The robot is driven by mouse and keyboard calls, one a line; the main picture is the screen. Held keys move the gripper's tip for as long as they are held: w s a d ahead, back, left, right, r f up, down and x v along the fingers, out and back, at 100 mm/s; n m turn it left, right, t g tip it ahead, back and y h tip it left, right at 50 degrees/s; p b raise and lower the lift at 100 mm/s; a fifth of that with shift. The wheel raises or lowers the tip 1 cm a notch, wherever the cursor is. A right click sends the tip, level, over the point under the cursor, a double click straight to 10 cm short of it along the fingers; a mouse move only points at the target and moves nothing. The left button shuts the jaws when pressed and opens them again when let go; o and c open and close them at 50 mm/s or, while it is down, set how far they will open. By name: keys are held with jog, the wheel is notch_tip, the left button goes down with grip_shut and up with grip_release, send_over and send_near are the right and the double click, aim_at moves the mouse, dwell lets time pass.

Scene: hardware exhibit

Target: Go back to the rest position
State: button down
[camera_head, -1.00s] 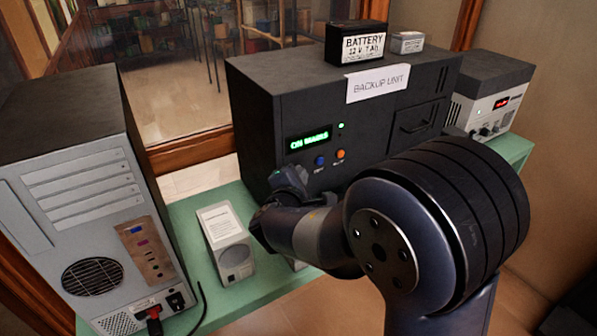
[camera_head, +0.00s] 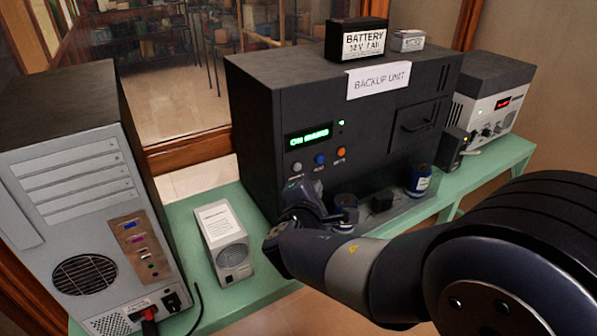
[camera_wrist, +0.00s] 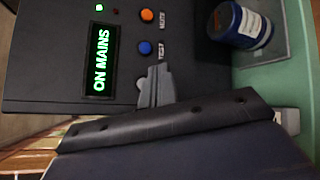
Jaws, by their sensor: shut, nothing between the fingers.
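My gripper (camera_head: 300,190) is at the front of the backup unit (camera_head: 250,95), below its buttons, partly hidden by my own wrist. In the wrist view my gripper (camera_wrist: 155,88) shows its grey fingers closed together with nothing between them, just under the blue button (camera_wrist: 145,48). I cannot tell whether it touches the panel. The green display (camera_wrist: 101,62) reads "ON MAINS". In the head view a grey button (camera_head: 297,167), a blue button and an orange button (camera_head: 340,152) sit in a row under the display.
A grey computer tower (camera_head: 80,190) stands at left and a small speaker box (camera_head: 224,245) beside it on the green table (camera_head: 270,290). Blue jars (camera_head: 419,180) stand before the unit. A battery (camera_head: 357,42) sits on top. A white-fronted device (camera_head: 490,105) is at right.

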jog(key=shift+s+d, duration=0.2)
jog(key=shift+s, duration=0.1)
jog(key=shift+w, duration=0.1)
